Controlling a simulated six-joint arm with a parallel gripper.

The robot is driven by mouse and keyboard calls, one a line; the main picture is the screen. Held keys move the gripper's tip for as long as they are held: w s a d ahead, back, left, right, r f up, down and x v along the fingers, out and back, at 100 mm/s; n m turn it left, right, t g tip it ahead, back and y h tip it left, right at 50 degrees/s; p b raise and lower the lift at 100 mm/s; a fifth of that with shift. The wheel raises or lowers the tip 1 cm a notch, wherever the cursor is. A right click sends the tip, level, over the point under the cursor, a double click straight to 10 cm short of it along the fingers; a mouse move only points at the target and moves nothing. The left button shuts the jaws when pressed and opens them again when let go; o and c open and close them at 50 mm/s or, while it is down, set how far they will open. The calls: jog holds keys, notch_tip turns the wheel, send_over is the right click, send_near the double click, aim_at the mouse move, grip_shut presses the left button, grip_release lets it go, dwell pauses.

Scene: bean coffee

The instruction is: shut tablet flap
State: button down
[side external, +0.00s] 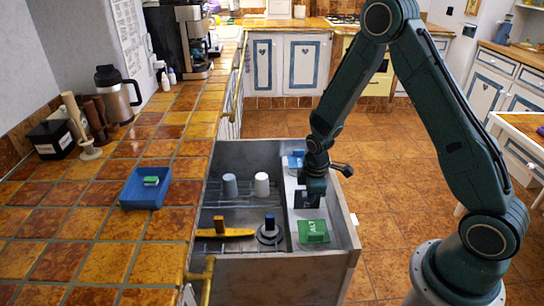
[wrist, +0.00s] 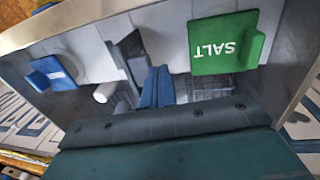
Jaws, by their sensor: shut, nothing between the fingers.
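The open appliance's pale inner panel (side external: 300,225) lies along the right side of the pull-out in the side view. My gripper (side external: 312,195) is low over this panel; in the wrist view its blue-grey fingers (wrist: 157,88) are together and empty. Just left of the fingers a dark grey plate (wrist: 130,55) stands up from the panel; it looks like the tablet flap, raised. Whether the fingers touch it I cannot tell. A green SALT piece (wrist: 225,42) is to the right, and a blue piece (wrist: 52,72) to the left.
The rack (side external: 240,205) beside the panel holds a grey cup (side external: 230,186), a white cup (side external: 262,184), a yellow boat-like thing (side external: 225,233) and a dark round item (side external: 270,235). A blue tray (side external: 139,202) with a green block (side external: 151,181) is on the tiled counter.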

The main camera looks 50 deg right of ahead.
jog(key=shift+w+d+r, duration=0.3)
jog(key=shift+w+d, duration=0.3)
jog(key=shift+w+d+r+g+y, duration=0.15)
jog(key=shift+w+d+g+y, duration=0.55)
jog(key=w+d+f+g+y, duration=0.1)
jog(key=w+d, duration=0.1)
jog(key=w+d+f+g+y, duration=0.1)
jog(key=w+d, duration=0.1)
jog(key=w+d+f+g+y, duration=0.1)
jog(key=w+d+f, duration=0.1)
jog(key=w+d, duration=0.1)
jog(key=shift+f, duration=0.1)
jog(key=shift+w+d+f, duration=0.2)
jog(key=shift+f, duration=0.2)
jog(key=shift+w+d+f, duration=0.2)
jog(key=shift+f, duration=0.15)
jog(key=shift+r, duration=0.25)
jog(key=shift+r, duration=0.6)
